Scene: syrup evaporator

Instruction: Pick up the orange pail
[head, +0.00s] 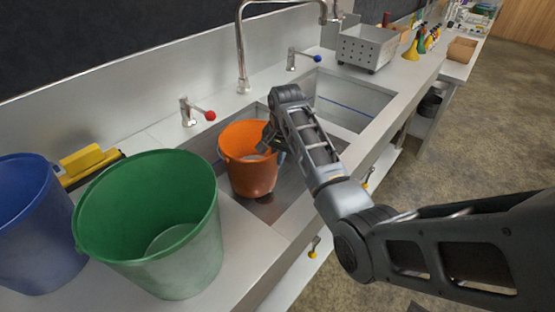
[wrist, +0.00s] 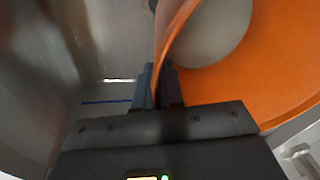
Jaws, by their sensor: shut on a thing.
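The orange pail (head: 250,170) is in the left basin of the sink in the head view, roughly upright. In the wrist view the pail (wrist: 245,85) fills the right side, and its wall runs between my fingers. My gripper (head: 275,145) is at the pail's right rim in the head view. In the wrist view my gripper (wrist: 162,90) is shut on the rim, one finger on each side of the wall. Whether the pail's base touches the basin floor is hard to tell.
A green pail (head: 155,220) and a blue pail (head: 35,225) stand on the counter at left. A faucet (head: 242,60), a red-knobbed tap (head: 195,112) and a blue-knobbed tap (head: 302,58) rise behind the sink. A perforated metal box (head: 366,48) sits beyond the right basin.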

